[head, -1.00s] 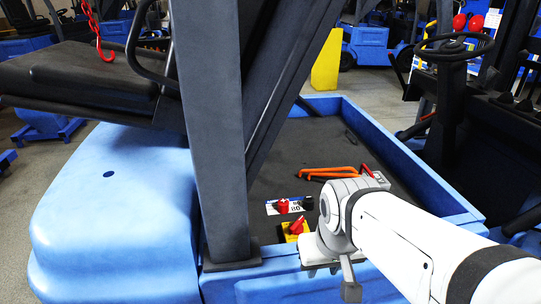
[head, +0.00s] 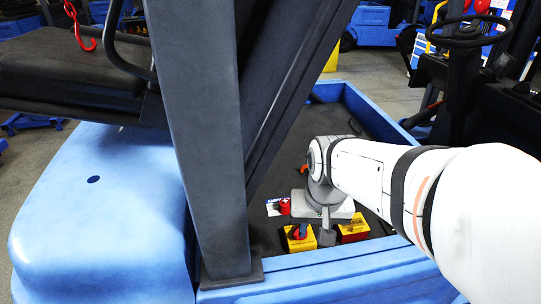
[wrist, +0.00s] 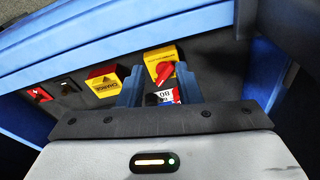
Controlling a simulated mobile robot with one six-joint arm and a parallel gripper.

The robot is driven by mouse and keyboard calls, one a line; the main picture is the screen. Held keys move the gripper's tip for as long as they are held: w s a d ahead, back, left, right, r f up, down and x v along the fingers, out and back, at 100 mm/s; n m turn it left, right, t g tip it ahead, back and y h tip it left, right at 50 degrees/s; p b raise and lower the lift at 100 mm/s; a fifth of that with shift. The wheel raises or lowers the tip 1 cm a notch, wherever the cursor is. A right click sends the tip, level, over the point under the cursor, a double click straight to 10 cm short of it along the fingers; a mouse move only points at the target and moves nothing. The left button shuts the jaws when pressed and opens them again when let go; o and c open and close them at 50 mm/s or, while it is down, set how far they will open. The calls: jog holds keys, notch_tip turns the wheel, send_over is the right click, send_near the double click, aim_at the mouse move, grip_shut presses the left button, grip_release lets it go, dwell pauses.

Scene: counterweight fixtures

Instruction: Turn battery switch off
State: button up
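A red rotary handle on a yellow box (head: 298,242), which I take as the battery switch, sits on the dark floor of the blue compartment. It also shows in the wrist view, as a yellow box with the red handle (wrist: 163,72) set at a slant. My gripper (wrist: 160,88) is open, its two fingers apart with nothing held. In the wrist view the fingers appear on either side of the handle's lower part; I cannot tell whether they touch it. In the head view my gripper (head: 315,233) hangs low, partly covering the box.
A yellow and red box (head: 352,229), marked CHARGE in the wrist view (wrist: 104,82), stands close beside. A red knob (head: 284,206) on a white label is behind. The blue front wall (head: 320,272) and grey mast post (head: 205,130) border the space.

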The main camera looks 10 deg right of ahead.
aim_at(297, 233)
jog(key=w+f+m+g+p, duration=0.2)
jog(key=w+f+m, duration=0.2)
jog(key=w+m, duration=0.5)
jog(key=f+b, duration=0.2)
jog(key=f, duration=0.1)
jog(key=w+f+n+b, duration=0.1)
jog(key=f+b, duration=0.1)
jog(key=f, duration=0.1)
jog(key=f+n+b, duration=0.1)
jog(key=f+b, duration=0.2)
jog(key=f, duration=0.1)
jog(key=shift+w+a, duration=0.1)
jog(key=shift+w, duration=0.1)
jog(key=shift+s, duration=0.1)
jog(key=shift+c, duration=0.5)
jog(key=shift+f, duration=0.1)
grip_shut()
jog(key=shift+s, duration=0.1)
